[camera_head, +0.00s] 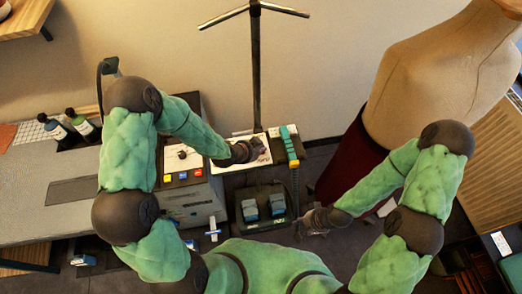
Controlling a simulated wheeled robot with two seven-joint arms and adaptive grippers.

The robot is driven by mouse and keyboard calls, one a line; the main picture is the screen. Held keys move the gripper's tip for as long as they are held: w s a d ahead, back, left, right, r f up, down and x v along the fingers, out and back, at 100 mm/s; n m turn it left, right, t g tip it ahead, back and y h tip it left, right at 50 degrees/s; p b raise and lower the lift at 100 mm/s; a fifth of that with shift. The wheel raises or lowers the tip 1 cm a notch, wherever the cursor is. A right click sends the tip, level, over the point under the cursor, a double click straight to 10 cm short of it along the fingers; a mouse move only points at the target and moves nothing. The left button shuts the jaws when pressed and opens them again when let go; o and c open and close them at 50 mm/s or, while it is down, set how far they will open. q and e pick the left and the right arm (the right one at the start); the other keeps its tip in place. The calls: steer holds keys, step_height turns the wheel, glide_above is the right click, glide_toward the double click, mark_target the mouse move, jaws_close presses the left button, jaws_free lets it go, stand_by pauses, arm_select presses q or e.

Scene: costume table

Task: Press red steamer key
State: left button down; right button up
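The steamer (192,203) is a grey box at the table's right end. My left gripper (258,149) is to the right of the keys, above a white board, and apart from the red key. My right gripper (304,225) is low at the centre right, far from the keys. Both grippers are dark and small here, so I cannot tell whether their fingers are open.
A white board (227,168) lies under my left gripper, with a teal-topped item (289,144) beside it. A black tray (262,222) holds two blue-grey blocks. A dark stand (256,70) rises behind. A dress form (440,75) stands right. Bottles (82,124) stand on the grey table (40,185).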

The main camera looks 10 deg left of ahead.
arm_select(q)
steer(key=shift+f, duration=0.15)
stand_by(0.3)
steer(key=shift+r, duration=0.65)
steer(key=shift+r+p, duration=1.75)
steer(key=shift+r, duration=1.25)
